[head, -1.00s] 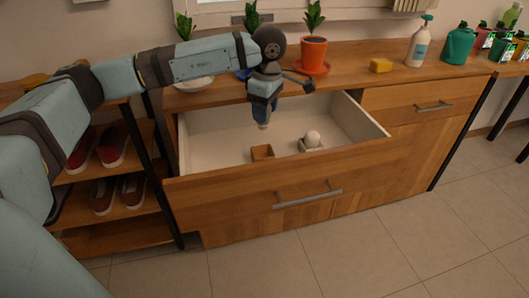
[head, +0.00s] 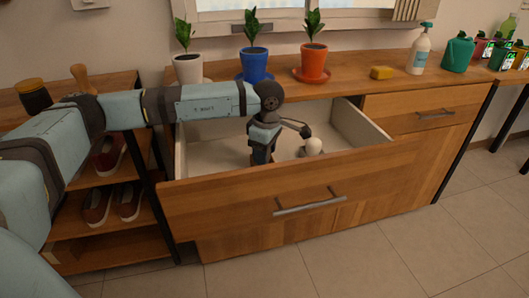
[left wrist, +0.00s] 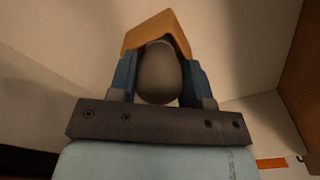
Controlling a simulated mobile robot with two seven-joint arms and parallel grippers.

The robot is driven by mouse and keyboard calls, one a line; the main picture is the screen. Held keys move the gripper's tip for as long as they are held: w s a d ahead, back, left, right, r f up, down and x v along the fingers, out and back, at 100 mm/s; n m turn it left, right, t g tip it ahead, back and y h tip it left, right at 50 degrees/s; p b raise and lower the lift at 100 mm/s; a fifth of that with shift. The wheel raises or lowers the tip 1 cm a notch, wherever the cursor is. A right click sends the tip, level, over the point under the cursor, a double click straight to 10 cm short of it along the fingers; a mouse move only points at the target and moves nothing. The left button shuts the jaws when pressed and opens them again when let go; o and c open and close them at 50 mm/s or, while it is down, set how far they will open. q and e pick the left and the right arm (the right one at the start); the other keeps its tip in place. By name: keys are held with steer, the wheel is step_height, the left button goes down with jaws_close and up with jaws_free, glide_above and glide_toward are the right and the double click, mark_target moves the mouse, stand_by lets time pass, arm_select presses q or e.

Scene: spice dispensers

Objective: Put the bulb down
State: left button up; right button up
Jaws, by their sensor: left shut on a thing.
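My left gripper (head: 262,158) reaches down into the open drawer (head: 358,128). In the left wrist view the gripper (left wrist: 158,80) is shut on a rounded grey-looking bulb (left wrist: 158,74), between its two blue fingers. A small brown wooden box (left wrist: 155,30) lies just beyond the bulb. I cannot tell whether the bulb touches it or sits inside it. In the head view the gripper hides the held bulb and the box. A second, white bulb (head: 314,145) sits in a pale holder to the right of the gripper. My right gripper is not in view.
The drawer front (head: 270,185) with its handle (head: 310,206) stands pulled out towards me. Potted plants in white (head: 188,68), blue (head: 256,65) and orange (head: 313,63) pots stand on the counter behind. A yellow sponge (head: 382,73) and a spray bottle (head: 420,50) stand further right.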

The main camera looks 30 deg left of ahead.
arm_select(q)
steer(key=shift+s+f, duration=0.1)
steer(key=shift+f, duration=0.35)
steer(key=shift+f, duration=0.1)
